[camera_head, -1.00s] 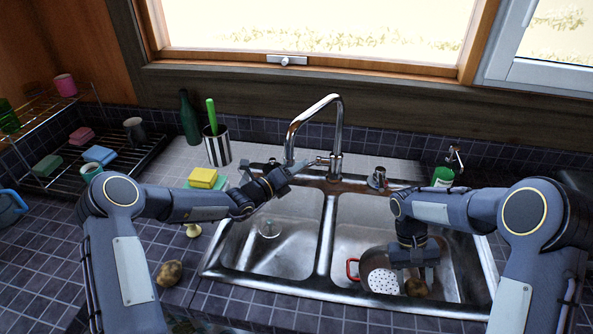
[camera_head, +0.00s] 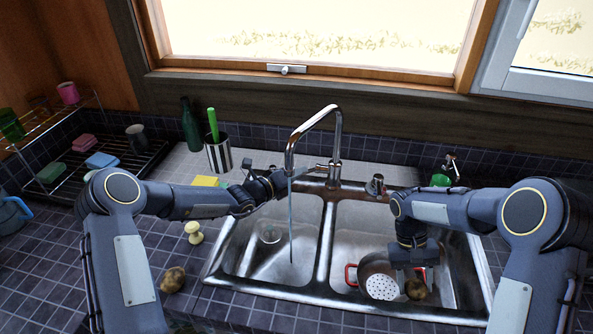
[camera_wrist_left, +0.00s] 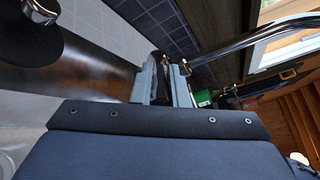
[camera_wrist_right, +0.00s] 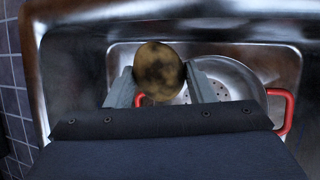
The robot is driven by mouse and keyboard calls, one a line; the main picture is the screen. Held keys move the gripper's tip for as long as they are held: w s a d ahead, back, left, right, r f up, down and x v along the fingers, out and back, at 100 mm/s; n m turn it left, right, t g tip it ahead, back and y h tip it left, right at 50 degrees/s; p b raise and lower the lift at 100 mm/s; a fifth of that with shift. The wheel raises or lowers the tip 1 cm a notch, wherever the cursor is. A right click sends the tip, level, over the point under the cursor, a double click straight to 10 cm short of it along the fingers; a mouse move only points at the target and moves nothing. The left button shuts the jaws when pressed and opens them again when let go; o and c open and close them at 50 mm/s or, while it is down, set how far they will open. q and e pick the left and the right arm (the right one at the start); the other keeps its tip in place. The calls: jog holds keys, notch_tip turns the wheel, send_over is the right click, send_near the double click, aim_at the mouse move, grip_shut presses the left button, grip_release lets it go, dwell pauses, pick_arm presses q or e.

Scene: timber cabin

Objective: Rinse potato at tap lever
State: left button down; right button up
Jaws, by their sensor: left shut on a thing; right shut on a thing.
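The chrome tap (camera_head: 338,135) arches over the sink, and a thin stream of water (camera_head: 290,225) falls from its spout into the left basin (camera_head: 255,240). My left gripper (camera_head: 305,172) is at the tap's side lever (camera_head: 321,166), shut on it; in the left wrist view its fingers (camera_wrist_left: 166,82) close around a dark part. My right gripper (camera_head: 415,273) points down into the right basin, shut on a brown potato (camera_head: 416,288). The potato (camera_wrist_right: 158,68) shows between its fingers in the right wrist view, beside the colander.
A metal colander (camera_head: 380,283) with red handles sits in the right basin. Another potato (camera_head: 173,279) and a pale knobbed object (camera_head: 194,232) lie on the tiled counter left of the sink. A striped cup (camera_head: 219,153), green bottle (camera_head: 190,125) and dish rack (camera_head: 105,160) stand behind.

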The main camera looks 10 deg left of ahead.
pick_arm(q)
jog(key=c, duration=1.4)
grip_release()
jog(key=shift+c, duration=0.2)
